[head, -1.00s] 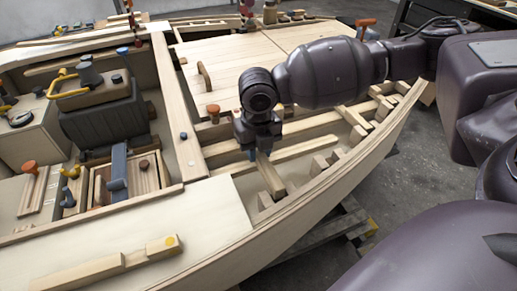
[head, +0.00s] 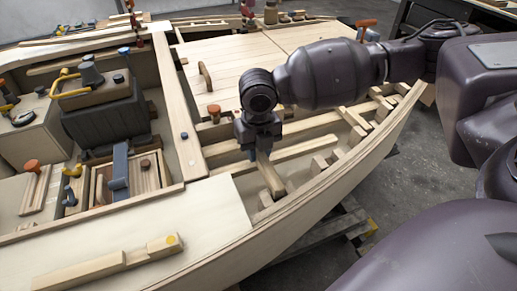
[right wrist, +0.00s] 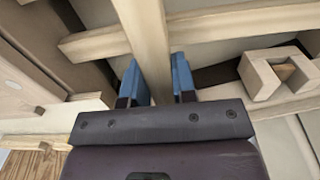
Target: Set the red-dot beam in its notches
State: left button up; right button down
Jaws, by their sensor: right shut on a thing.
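My right gripper (head: 257,152) points down over the open bay on the hull's near right side. It is shut on a pale wooden beam (head: 271,178). In the right wrist view the beam (right wrist: 146,40) runs between the blue fingertips (right wrist: 156,80) and crosses above another pale timber. No red dot shows on the visible part of the beam, and its far end is hidden by the gripper. A notched block (right wrist: 280,75) shows to the right in the wrist view; the beam is apart from it. My left gripper is not in view.
A beam with a yellow dot (head: 95,270) lies on the near plywood deck (head: 185,215). Several blocks line the hull's right side (head: 350,165). A dark engine-like unit (head: 105,115) and an open-topped box with a blue lever (head: 119,170) stand at left.

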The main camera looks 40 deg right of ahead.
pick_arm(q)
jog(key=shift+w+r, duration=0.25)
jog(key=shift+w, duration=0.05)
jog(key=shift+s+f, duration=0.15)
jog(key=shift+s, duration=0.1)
pick_arm(e)
jog(key=shift+f, duration=0.65)
jog(key=c, duration=0.9)
grip_release()
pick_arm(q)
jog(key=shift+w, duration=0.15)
pick_arm(e)
jog(key=shift+o, duration=0.3)
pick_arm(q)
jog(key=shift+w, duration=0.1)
pick_arm(e)
notch_tip(320, 180, up, 5)
jog(key=shift+w+r+p, duration=0.1)
jog(key=shift+p, duration=0.7)
notch_tip(320, 180, up, 5)
jog(key=shift+f+p, duration=0.1)
jog(key=shift+p, duration=0.6)
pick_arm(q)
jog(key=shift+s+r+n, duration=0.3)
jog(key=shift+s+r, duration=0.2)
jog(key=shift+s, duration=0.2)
pick_arm(e)
jog(key=shift+r, duration=0.45)
